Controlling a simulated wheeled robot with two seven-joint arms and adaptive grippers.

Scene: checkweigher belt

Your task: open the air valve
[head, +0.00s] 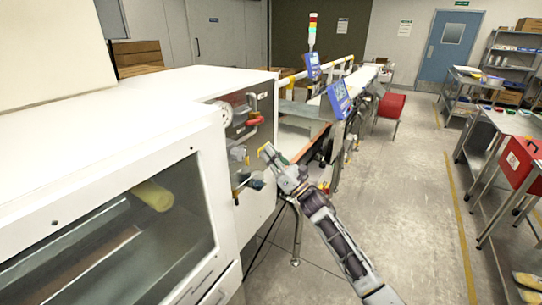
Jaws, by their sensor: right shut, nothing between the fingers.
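The air fittings sit on a recessed panel in the side of a white machine. A valve with a red handle (254,120) is at the upper right of this panel, right of a round white gauge (221,113). Grey fittings (240,154) and a dark blue part (256,183) sit lower. I cannot tell for sure which fitting is the air valve. My right gripper (266,151) is shut and empty, with yellow at its tip. In the picture it is just below and right of the red handle, apparently apart from it. My left gripper is not in view.
The white machine (110,125) with a large window fills the left. A conveyor (302,121) with blue displays (339,98) runs away behind my right arm. A red bin (391,106) and metal tables (515,125) stand farther right. The floor between is clear.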

